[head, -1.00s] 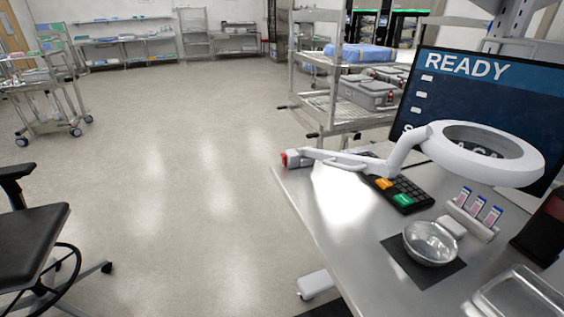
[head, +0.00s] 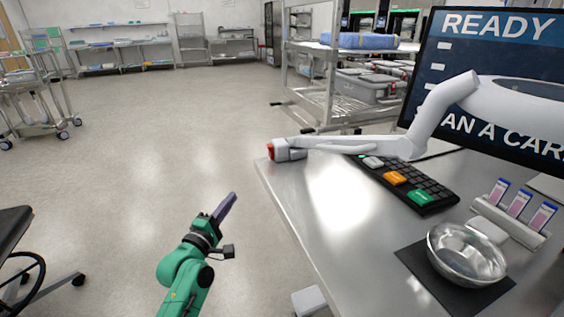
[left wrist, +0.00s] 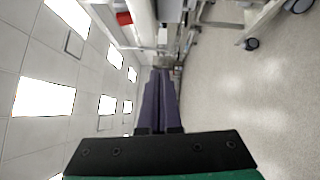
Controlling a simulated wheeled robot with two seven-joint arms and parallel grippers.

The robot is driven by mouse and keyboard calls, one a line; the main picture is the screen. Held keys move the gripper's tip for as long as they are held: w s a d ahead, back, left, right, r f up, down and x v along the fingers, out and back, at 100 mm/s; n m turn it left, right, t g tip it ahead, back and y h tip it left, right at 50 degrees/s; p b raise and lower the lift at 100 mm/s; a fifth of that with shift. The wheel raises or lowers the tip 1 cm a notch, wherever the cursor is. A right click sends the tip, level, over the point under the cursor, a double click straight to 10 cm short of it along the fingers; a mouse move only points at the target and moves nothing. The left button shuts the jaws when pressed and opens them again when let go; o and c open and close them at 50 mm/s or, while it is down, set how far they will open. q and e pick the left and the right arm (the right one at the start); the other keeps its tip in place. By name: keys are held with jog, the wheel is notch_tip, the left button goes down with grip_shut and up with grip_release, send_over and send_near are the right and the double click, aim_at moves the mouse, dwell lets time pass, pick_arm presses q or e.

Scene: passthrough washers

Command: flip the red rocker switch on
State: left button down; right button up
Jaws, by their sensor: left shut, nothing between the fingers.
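A small red part (head: 270,151), which looks like the red switch, sits at the left end of the white lamp's base (head: 290,150), at the table's far left corner. Its on or off position is too small to tell. My left gripper (head: 231,198) has purple fingers and is shut and empty. It is over the floor, left of the table edge, lower in the picture than the red part and apart from it. In the left wrist view the shut fingers (left wrist: 161,78) point ahead, and a red part (left wrist: 124,18) shows at the top. My right gripper is not in view.
The white lamp arm (head: 430,115) reaches across in front of a monitor (head: 480,70).

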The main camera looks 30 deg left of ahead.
aim_at(261, 165)
pick_arm(q)
jog(key=shift+n+t, duration=0.4)
jog(key=shift+t, duration=0.3)
jog(key=r, duration=0.3)
jog(key=d+r, duration=0.1)
jog(key=r, duration=0.1)
jog(key=shift+r, duration=0.2)
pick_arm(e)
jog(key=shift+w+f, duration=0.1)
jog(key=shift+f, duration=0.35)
pick_arm(q)
jog(key=d+p+x, duration=0.1)
jog(key=x, duration=0.3)
jog(key=p+x, duration=0.1)
jog(key=x, duration=0.3)
jog(key=d+p+x, duration=0.1)
jog(key=x, duration=0.3)
jog(key=shift+w+d+r, duration=0.25)
jog(key=shift+w+r, duration=0.05)
jog(key=shift+w, duration=0.2)
jog(key=shift+w+d, duration=0.15)
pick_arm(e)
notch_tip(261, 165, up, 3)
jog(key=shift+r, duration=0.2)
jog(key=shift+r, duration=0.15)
